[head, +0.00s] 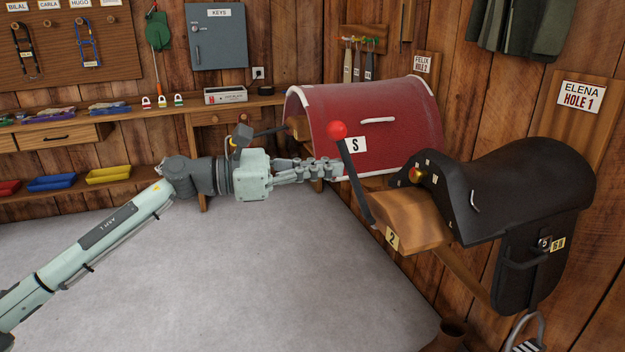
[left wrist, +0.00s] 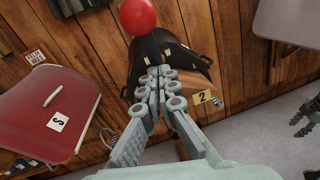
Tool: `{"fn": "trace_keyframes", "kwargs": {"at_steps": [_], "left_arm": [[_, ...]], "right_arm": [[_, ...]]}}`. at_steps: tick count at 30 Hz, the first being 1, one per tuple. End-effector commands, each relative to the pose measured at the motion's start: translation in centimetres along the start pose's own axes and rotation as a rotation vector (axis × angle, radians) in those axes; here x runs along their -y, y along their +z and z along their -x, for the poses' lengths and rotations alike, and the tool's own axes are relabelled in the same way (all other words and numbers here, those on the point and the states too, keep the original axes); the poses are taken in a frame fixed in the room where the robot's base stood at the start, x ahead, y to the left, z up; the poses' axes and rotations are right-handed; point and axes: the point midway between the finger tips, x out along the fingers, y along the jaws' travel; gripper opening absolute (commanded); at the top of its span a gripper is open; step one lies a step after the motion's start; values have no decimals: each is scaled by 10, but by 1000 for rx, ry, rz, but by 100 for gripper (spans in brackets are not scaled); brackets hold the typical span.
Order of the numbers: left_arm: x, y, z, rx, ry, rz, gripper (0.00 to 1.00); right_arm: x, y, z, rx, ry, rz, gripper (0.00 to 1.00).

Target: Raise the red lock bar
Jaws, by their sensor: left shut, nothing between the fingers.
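The lock bar is a dark lever with a red ball knob (head: 337,130), on the wooden saddle rack marked 2 (head: 420,222). It stands tilted, the knob up and to the left of its foot. My left gripper (head: 336,169) is shut and empty, its fingertips close beside the lever below the knob. Whether they touch it I cannot tell.
A black saddle (head: 510,185) sits on the rack right of the lever. A red covered saddle rack (head: 400,105) marked S is behind, with another dark bar (head: 268,131) at its left. A shelf (head: 70,125) lines the back wall.

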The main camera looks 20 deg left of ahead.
Motion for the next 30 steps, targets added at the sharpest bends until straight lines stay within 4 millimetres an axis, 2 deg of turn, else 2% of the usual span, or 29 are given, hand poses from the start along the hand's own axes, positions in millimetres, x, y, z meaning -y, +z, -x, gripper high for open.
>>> {"fn": "trace_keyframes", "kwargs": {"at_steps": [6, 15, 30], "left_arm": [[-5, 15, -22, 3, 0, -3, 0], [-9, 22, -44, 1, -1, 0, 0], [-11, 26, -54, 3, 2, 0, 0]], "right_arm": [[0, 0, -1, 0, -1, 0, 40], [1, 0, -2, 0, -2, 0, 40], [1, 0, -2, 0, -2, 0, 40]]}}
